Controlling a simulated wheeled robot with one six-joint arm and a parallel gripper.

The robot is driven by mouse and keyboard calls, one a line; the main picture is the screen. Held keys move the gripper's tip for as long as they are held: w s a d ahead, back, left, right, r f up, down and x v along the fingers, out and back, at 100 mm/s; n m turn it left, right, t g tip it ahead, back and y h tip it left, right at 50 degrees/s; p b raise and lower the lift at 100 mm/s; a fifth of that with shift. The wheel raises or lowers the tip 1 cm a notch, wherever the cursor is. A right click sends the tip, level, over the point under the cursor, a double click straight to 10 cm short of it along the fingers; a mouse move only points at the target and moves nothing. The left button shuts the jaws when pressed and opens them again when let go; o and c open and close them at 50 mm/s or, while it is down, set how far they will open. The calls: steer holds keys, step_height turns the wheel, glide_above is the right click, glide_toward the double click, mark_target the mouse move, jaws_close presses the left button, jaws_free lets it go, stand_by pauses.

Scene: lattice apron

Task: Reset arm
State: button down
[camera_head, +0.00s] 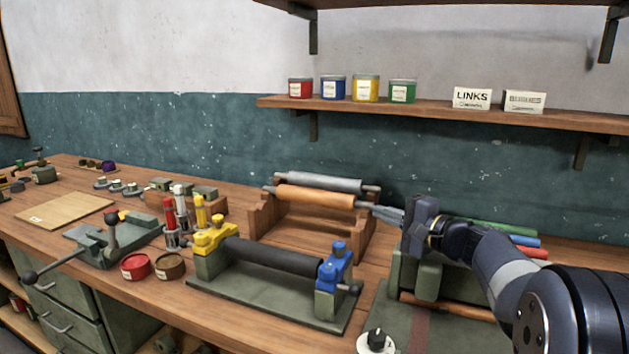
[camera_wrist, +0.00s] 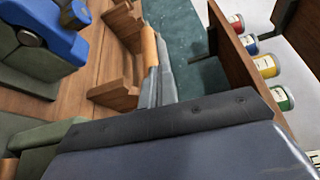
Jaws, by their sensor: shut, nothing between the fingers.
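My gripper (camera_head: 378,212) is at the end of my arm, which comes in from the lower right in the head view. Its fingers are shut and empty, pointing left over the bench, close to the right end of the wooden rack. In the wrist view, my gripper (camera_wrist: 158,88) also shows with its fingers together. The orange-brown roller (camera_head: 312,197) lies in the rack just beyond the fingertips. I cannot tell whether the fingertips touch it.
A roller press with yellow and blue end blocks (camera_head: 270,256) stands in front of the rack. Green blocks (camera_head: 430,275) stand below my wrist. A wall shelf (camera_head: 430,106) holds paint tins and signs.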

steer(key=shift+w+d+f+m+g+h+p, duration=0.1)
steer(key=shift+w+d+f+m+g+p, duration=0.35)
steer(key=shift+p, duration=1.6)
steer(key=shift+w+r+m+g+h+p, duration=0.1)
steer(key=shift+w+m+p, duration=0.55)
steer(key=shift+p, duration=1.4)
steer(key=shift+w+d+f+m+g+h+p, duration=0.1)
steer(key=shift+w+d+f+m+g+p, duration=0.35)
steer(key=shift+p, duration=1.6)
steer(key=shift+w+a+r, duration=0.15)
steer(key=shift+w, duration=0.1)
